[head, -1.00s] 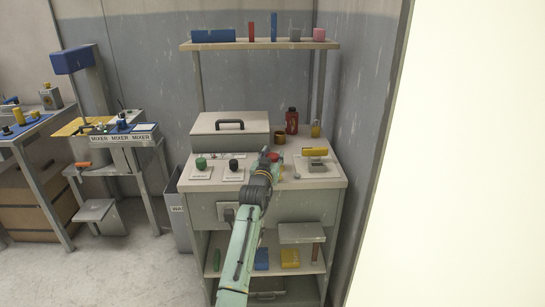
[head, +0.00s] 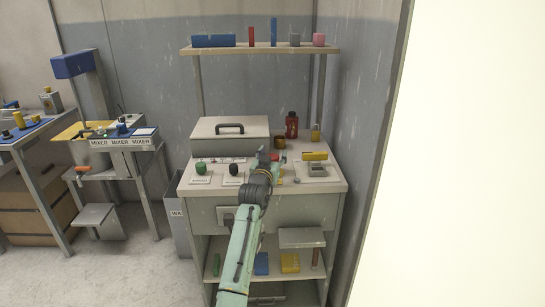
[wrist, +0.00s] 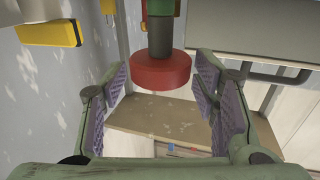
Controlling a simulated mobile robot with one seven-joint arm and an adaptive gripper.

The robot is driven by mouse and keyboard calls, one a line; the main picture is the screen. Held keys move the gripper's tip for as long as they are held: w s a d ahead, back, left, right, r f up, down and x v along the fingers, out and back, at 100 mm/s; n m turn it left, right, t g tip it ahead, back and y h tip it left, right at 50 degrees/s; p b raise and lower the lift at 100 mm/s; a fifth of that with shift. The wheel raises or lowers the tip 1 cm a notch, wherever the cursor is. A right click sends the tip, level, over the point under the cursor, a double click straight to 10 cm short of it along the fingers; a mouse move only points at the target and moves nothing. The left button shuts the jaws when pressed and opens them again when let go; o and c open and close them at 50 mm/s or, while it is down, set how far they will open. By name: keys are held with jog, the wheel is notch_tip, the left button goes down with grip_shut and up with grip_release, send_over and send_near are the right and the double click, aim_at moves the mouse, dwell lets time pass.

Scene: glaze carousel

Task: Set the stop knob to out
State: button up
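The stop knob (wrist: 160,72) is a red disc on a dark stem with a green part behind it, in the upper middle of the wrist view. In the head view a little of its red (head: 275,156) shows beside my gripper (head: 266,160), which hides the rest. My gripper, in the wrist view too (wrist: 160,92), is open, with one purple-padded finger on each side of the knob and gaps between. I cannot tell whether the knob is in or out.
A green knob (head: 200,168) and a black knob (head: 233,168) stand left on the bench. A grey lidded box (head: 230,145) is behind them. A yellow-topped device (head: 315,156) stands close on the right, with a red bottle (head: 292,124) at the back. A shelf (head: 260,49) hangs above.

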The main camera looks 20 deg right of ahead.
dwell(0.3)
jog(key=v, duration=1.2)
jog(key=shift+f, duration=0.1)
